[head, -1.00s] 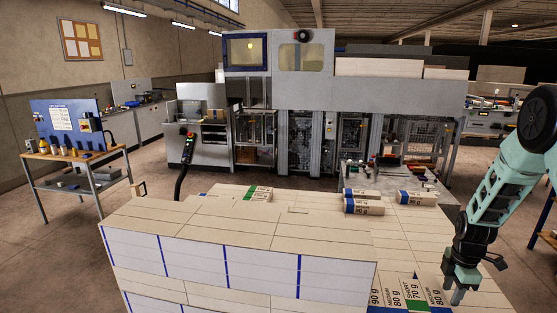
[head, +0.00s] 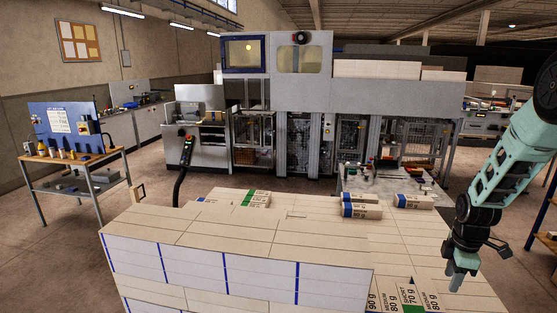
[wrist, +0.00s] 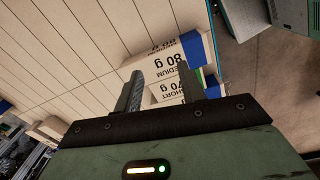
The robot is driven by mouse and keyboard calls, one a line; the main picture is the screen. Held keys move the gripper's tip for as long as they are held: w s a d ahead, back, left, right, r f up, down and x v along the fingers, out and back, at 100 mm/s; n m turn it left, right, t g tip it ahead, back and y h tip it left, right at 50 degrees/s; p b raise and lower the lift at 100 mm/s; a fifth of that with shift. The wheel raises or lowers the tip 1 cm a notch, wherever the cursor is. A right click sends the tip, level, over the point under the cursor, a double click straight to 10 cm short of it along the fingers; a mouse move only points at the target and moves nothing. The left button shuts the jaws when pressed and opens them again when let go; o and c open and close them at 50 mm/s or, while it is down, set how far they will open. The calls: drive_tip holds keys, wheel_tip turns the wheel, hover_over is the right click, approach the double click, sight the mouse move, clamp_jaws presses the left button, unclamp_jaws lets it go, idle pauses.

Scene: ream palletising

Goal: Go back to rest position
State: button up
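My gripper (head: 456,284) hangs at the right end of the pallet stack (head: 300,228), with its fingers pointing down. In the wrist view my gripper (wrist: 172,88) has its two dark fingers apart, with no ream seen held between them. Beyond the fingers lie labelled reams, one marked MEDIUM 80 g (wrist: 182,65) and one marked SHORT 70 g (wrist: 170,90). In the head view, the SHORT 70 g ream (head: 409,296) shows its green band in the front row, below and left of my gripper.
Loose reams lie farther back on the stack: a green-banded one (head: 256,199), a blue-banded pair (head: 362,206) and another (head: 413,202). A large grey machine (head: 300,95) stands behind. A tool table (head: 75,155) stands at left. Floor shows between them.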

drive_tip(key=s+a+r+m+t, duration=0.2)
drive_tip(key=s+a+r+m, duration=1.1)
drive_tip(key=a+r, duration=0.35)
drive_tip(key=s+a+f+n+g+b, duration=0.1)
drive_tip(key=s+a+f+n+b, duration=0.3)
drive_tip(key=s+a, duration=0.3)
drive_tip(key=s+a+f+n+g+b, duration=0.1)
drive_tip(key=s+a+f+n+b, duration=0.2)
drive_tip(key=a, duration=0.9)
drive_tip(key=s+f+b, duration=0.2)
drive_tip(key=s+b, duration=0.2)
drive_tip(key=s, duration=0.1)
drive_tip(key=shift+a+f+n+y, duration=0.25)
drive_tip(key=shift+f+n+y, duration=0.05)
drive_tip(key=shift+n+y, duration=0.1)
